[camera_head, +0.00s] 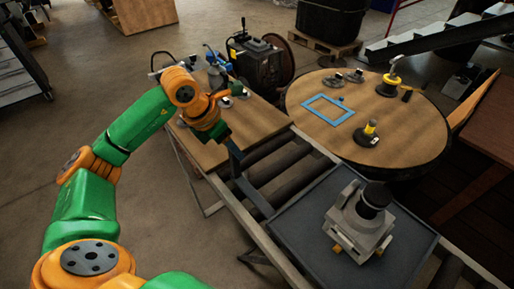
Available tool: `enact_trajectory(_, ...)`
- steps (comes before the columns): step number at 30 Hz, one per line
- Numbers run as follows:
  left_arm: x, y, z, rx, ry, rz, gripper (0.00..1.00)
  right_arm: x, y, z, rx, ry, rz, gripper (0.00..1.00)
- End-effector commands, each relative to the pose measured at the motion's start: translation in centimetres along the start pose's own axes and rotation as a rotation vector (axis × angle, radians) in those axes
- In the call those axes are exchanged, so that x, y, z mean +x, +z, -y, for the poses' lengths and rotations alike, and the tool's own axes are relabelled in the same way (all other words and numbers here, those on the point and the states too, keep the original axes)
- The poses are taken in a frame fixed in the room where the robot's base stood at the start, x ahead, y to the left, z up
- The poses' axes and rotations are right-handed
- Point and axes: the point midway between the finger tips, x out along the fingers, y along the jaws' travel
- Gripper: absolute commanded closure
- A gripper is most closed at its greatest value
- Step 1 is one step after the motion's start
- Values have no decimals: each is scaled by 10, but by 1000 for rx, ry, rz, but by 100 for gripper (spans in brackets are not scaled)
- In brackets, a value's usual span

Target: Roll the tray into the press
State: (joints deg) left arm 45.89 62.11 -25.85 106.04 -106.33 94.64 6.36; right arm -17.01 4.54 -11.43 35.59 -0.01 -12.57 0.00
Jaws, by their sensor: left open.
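The tray (300,244) is dark, flat and rimmed, and lies at the lower right on a roller track (283,176). A light grey metal part (358,229) with a black cylinder on top stands upright on it. My left gripper (226,142) is open, over the near edge of a wooden tabletop by the far end of the rollers. It is well apart from the tray, and its fingertips are hard to make out against the dark frame. My right gripper is out of view. I cannot make out a press in this view.
A round wooden table (420,127) beyond the track carries a blue frame (327,110) and yellow-and-black tools (367,134). A wooden workbench (255,120) adjoins the rollers. A black machine (256,58) stands behind it.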

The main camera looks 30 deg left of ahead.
Motion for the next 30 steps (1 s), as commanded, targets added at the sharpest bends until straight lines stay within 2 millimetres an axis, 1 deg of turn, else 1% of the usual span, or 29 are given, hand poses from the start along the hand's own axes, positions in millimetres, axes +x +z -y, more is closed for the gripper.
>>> enact_trajectory(2, 5, 0, 0, -1, -3, -2, 43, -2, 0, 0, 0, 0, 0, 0)
enact_trajectory(9, 51, 0, 2, -1, -6, -3, 43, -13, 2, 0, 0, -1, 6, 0)
enact_trajectory(12, 64, 0, 1, -1, -3, -1, 43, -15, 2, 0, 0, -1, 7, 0)
enact_trajectory(15, 70, 0, 1, 0, -2, 0, 43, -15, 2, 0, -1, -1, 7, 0)
enact_trajectory(20, 71, 0, 0, 1, -1, 0, 43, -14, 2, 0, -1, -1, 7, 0)
enact_trajectory(21, 71, 0, 0, 1, -1, 1, 45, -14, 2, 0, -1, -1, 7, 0)
enact_trajectory(22, 71, 0, 0, 1, -1, 1, 53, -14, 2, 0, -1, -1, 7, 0)
enact_trajectory(23, 71, 0, 0, 1, -1, 1, 61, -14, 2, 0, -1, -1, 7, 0)
enact_trajectory(24, 71, 0, 0, 1, -1, 1, 72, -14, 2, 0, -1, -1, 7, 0)
enact_trajectory(26, 71, 0, 0, 1, -1, 1, 88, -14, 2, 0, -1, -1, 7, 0)
enact_trajectory(27, 71, 0, 0, 1, -1, 1, 99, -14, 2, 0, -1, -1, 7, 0)
enact_trajectory(30, 71, 0, 0, 0, -1, 1, 100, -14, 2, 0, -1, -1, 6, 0)
